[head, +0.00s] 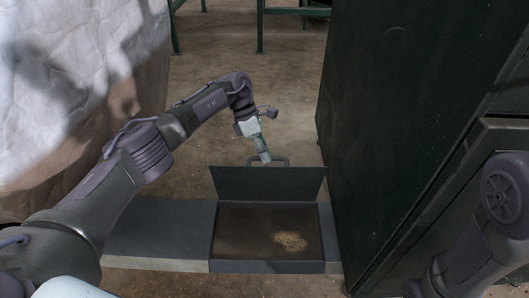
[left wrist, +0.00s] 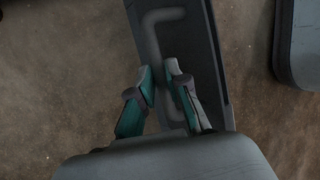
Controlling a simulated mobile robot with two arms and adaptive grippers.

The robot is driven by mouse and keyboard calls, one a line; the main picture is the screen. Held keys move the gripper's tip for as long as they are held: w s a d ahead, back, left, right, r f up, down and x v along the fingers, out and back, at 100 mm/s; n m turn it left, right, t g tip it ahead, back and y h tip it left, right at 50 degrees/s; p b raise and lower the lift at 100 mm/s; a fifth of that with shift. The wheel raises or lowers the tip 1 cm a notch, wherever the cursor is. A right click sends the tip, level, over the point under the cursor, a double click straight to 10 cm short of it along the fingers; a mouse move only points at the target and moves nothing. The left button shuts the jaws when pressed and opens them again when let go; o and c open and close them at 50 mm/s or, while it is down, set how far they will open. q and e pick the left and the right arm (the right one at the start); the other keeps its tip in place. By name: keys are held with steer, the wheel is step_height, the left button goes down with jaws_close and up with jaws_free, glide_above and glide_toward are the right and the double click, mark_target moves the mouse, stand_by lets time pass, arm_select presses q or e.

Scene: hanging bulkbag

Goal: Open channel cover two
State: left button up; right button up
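The dark grey channel cover (head: 268,184) stands raised at the far edge of an open channel section (head: 235,235). Its handle (head: 287,160) sticks up behind the cover's top edge. My left gripper (head: 265,158) is at this handle. In the left wrist view the two teal-and-grey fingertips (left wrist: 158,70) lie on either side of the handle's bar (left wrist: 152,38), close against it, with the cover plate (left wrist: 205,45) beyond. My right gripper is out of view; only part of my right arm shows at the lower right.
The open channel has a brown bottom with a small heap of tan grains (head: 291,241). A closed grey channel section (head: 155,230) lies to its left. A large white bag (head: 75,75) hangs at the left. A tall dark cabinet (head: 400,110) stands close on the right.

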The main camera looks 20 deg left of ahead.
arm_select(q)
steer(key=shift+o, duration=1.3)
steer(key=shift+s+f, duration=0.15)
steer(key=shift+f, duration=0.45)
steer(key=shift+o, duration=0.6)
steer(key=shift+r, duration=0.1)
steer(key=v, duration=1.2)
